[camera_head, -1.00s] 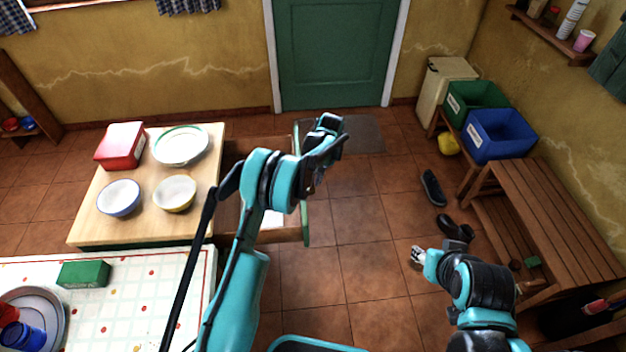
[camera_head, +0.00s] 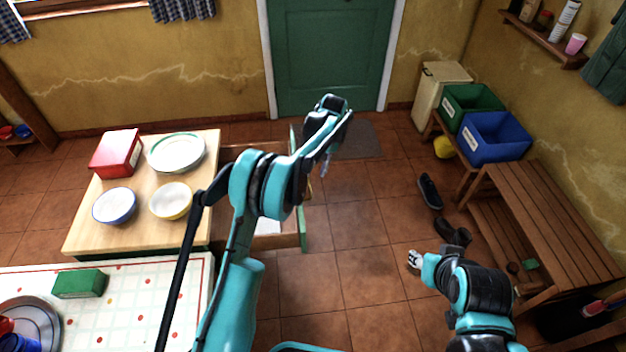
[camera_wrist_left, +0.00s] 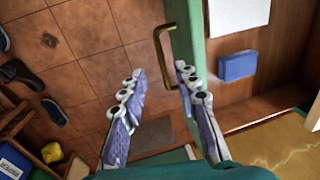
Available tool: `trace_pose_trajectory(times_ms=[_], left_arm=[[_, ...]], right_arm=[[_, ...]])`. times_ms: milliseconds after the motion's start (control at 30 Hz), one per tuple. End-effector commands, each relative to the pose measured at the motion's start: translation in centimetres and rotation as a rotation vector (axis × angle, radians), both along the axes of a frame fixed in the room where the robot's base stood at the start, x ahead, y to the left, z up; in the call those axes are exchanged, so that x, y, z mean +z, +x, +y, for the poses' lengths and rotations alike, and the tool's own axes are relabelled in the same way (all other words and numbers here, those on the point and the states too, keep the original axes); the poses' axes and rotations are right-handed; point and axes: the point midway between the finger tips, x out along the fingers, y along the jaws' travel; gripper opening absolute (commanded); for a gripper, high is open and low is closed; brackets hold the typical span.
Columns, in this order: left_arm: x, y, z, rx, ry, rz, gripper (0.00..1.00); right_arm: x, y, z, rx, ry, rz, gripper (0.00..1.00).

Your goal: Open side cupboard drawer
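The side cupboard (camera_head: 85,235) has a wooden top and stands at the left in the head view. Its drawer (camera_head: 298,222) is pulled out to the right, with a green front and an open wooden inside. The drawer's brass handle (camera_wrist_left: 166,45) shows in the left wrist view on the green front (camera_wrist_left: 192,40). My left gripper (camera_head: 323,168) is open and empty. In the left wrist view its fingers (camera_wrist_left: 155,82) are spread on either side of the handle's near end, without visible contact. My right gripper (camera_head: 414,259) is over the floor, its fingers too small to read.
Bowls, a plate and a red box (camera_head: 117,153) stand on the cupboard top. A table with a checked cloth (camera_head: 140,305) is in front. A wooden bench (camera_head: 555,215), bins and shoes (camera_head: 430,191) line the right. The floor between is clear.

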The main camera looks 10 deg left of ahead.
Motion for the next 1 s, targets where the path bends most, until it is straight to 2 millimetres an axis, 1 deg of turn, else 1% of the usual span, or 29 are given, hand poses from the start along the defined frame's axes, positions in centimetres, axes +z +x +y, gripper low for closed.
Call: trace_pose_trajectory(times_ms=[33,100,233,367,833,933,967,1000], left_arm=[[0.9,0.0,-0.2,0.000,0.000,0.000,0.31],[1.9,0.1,-0.3,0.000,0.000,0.000,0.31],[3.0,0.2,-0.5,0.000,0.000,0.000,0.31],[3.4,0.2,-0.6,0.000,0.000,0.000,0.31],[3.6,0.1,-0.5,-0.001,-0.001,-0.002,0.31],[5.0,-0.5,-0.3,-0.010,-0.008,-0.019,0.31],[5.7,-0.8,-0.1,-0.015,-0.012,-0.026,0.31],[6.8,-1.3,0.1,-0.024,-0.018,-0.040,0.31]], right_arm=[[0.0,0.0,0.0,0.000,0.000,0.000,0.40],[0.0,0.0,0.0,0.000,0.000,0.000,0.40],[0.0,0.0,0.0,0.000,0.000,0.000,0.40],[0.0,0.0,0.0,0.000,0.000,0.000,0.40],[0.0,0.0,0.0,0.000,0.000,0.000,0.40],[0.0,0.0,0.0,0.000,0.000,0.000,0.40],[0.0,0.0,0.0,0.000,0.000,0.000,0.40],[0.0,0.0,0.0,0.000,0.000,0.000,0.40]])
